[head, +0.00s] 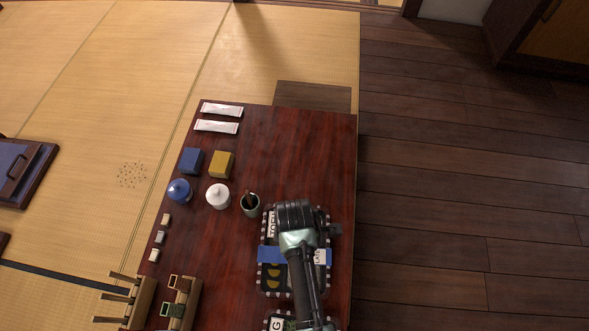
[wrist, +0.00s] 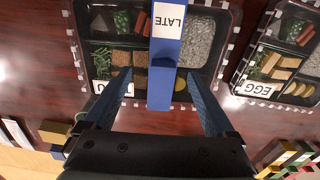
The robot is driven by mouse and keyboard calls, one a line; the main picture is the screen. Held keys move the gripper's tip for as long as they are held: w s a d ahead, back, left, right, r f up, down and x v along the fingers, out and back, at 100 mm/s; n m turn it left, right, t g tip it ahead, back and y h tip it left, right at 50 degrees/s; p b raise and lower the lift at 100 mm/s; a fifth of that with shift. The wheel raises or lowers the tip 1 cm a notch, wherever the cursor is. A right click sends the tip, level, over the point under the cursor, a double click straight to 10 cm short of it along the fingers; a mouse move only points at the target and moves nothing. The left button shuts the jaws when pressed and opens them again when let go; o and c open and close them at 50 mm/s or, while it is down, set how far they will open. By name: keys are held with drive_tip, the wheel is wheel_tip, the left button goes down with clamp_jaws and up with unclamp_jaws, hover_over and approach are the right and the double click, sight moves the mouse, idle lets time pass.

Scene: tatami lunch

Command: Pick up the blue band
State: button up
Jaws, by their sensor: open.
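The blue band (wrist: 163,75) runs around a clear-lidded lunch box (wrist: 215,28) with food compartments, and a white tag reading "LATE" is on it. In the wrist view my gripper (wrist: 160,92) is open, with one finger on each side of the band and a gap to it on both sides. How high the fingertips are above the lid is hard to tell. In the head view the band (head: 267,254) shows left of my arm, across the box (head: 272,288). My arm hides its middle and the fingertips there.
A second lunch box (wrist: 282,62) tagged "EGG" is close beside this one. On the dark red table (head: 290,150) stand a dark green cup (head: 250,208), a white pot (head: 218,197), a blue pot (head: 179,191), a blue box (head: 191,161) and a yellow box (head: 222,164). Wooden racks (head: 180,302) stand at lower left.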

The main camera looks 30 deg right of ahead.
drive_tip(key=f+b, duration=0.1)
drive_tip(key=f, duration=0.1)
drive_tip(key=f+b, duration=0.1)
drive_tip(key=f, duration=0.1)
drive_tip(key=shift+s+a+f, duration=0.1)
drive_tip(key=shift+s+f, duration=0.1)
drive_tip(key=shift+f, duration=0.05)
drive_tip(key=shift+r, duration=0.1)
drive_tip(key=c, duration=1.4)
